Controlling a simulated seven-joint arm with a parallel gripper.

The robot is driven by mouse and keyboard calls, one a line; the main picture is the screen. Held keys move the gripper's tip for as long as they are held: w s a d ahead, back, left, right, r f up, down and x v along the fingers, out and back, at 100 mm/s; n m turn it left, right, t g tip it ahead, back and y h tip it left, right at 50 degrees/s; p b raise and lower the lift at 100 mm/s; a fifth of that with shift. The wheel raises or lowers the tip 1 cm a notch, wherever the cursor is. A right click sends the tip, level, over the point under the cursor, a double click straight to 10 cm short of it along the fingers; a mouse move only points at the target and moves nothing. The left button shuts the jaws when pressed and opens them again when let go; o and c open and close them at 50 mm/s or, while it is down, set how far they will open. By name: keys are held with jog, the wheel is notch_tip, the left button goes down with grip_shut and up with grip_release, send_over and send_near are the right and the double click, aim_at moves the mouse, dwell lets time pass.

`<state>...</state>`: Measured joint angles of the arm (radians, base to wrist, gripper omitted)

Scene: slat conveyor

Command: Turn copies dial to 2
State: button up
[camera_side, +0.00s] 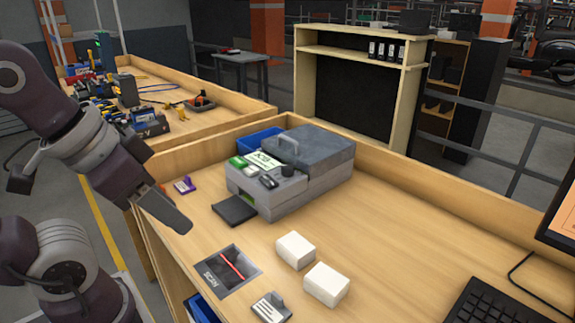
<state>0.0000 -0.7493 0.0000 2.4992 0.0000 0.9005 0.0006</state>
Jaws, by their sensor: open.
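A grey copier (320,178) stands on the wooden desk, its control panel facing front left. On the panel are a green button (237,161), a display with green marks (263,160) and a dark lever-like control (268,182). A dark round knob (291,180) sits at the panel's right side and looks like the copies dial; its setting is too small to read. My gripper (178,221) is open and empty, in front of and left of the copier, above the desk's left edge. It is apart from the panel and points down to the right.
A black tray (235,209) juts from the copier's front. Two white blocks (295,250), a dark scan mat (211,286) with a red stick, a card stand (271,307) and a purple item (184,185) lie around. A keyboard (490,306) is at right. Desk right of the copier is clear.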

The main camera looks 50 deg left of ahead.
jog(key=shift+o, duration=0.4)
jog(key=w+a+r+m+g, duration=0.1)
jog(key=w+r, duration=0.4)
jog(key=w, duration=0.5)
jog(key=shift+w+a+r+m+g, duration=0.3)
jog(key=shift+w+a+g, duration=0.1)
jog(key=m+g, duration=0.4)
send_over(288, 165)
notch_tip(288, 165, down, 8)
jog(key=shift+s+d+r, duration=0.1)
jog(key=shift+r, duration=0.15)
notch_tip(288, 165, down, 6)
jog(key=shift+f, duration=0.5)
grip_shut()
